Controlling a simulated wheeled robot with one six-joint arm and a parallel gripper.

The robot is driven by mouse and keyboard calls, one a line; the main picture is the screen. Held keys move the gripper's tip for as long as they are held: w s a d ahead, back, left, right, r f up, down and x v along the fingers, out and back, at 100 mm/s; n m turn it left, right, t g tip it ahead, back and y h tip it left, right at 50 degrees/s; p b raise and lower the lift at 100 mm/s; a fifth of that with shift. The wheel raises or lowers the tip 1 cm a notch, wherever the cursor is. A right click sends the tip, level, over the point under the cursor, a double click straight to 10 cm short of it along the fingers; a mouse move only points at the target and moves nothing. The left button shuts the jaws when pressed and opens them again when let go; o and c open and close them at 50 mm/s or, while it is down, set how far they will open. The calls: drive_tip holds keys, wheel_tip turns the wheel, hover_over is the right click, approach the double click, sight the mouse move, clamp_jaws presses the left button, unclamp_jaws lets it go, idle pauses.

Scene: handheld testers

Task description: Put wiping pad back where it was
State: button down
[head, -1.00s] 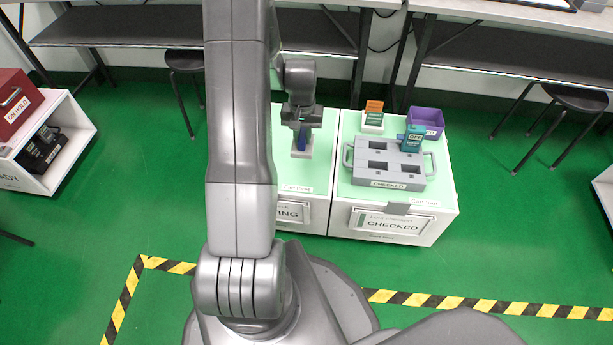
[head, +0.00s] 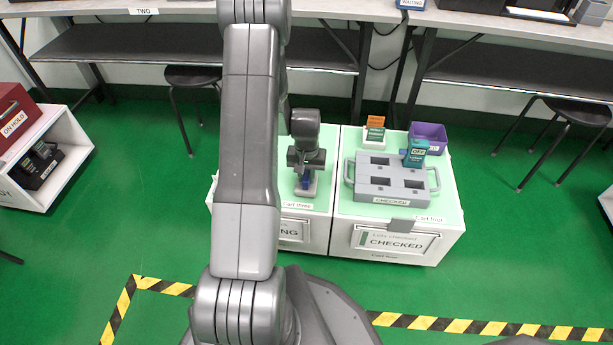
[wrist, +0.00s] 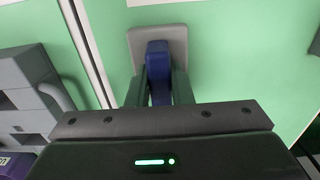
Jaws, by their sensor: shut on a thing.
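The wiping pad has a blue handle and a flat grey-white base; in the head view it shows (head: 304,192) at the green top of cart three (head: 322,170). My gripper (head: 306,178) is above it, shut on the blue handle. In the wrist view the blue handle (wrist: 157,58) sits between my two fingers, with the grey base (wrist: 176,40) beyond them over the green top. I cannot tell whether the base touches the cart top.
Cart four (head: 447,205), to the right, bears a grey slotted tray (head: 390,178) with a teal tester (head: 416,152) standing in it, a white holder with an orange-and-green item (head: 374,130), and a purple bin (head: 430,136). Stools and desks stand behind.

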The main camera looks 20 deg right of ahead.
sight(307, 174)
drive_tip(key=shift+f, duration=0.2)
drive_tip(key=c, duration=1.3)
unclamp_jaws()
drive_tip(key=shift+r, duration=0.1)
wheel_tip(307, 174, up, 12)
drive_tip(key=p, duration=0.4)
drive_tip(key=shift+r+p, duration=0.15)
drive_tip(key=shift+p, duration=0.15)
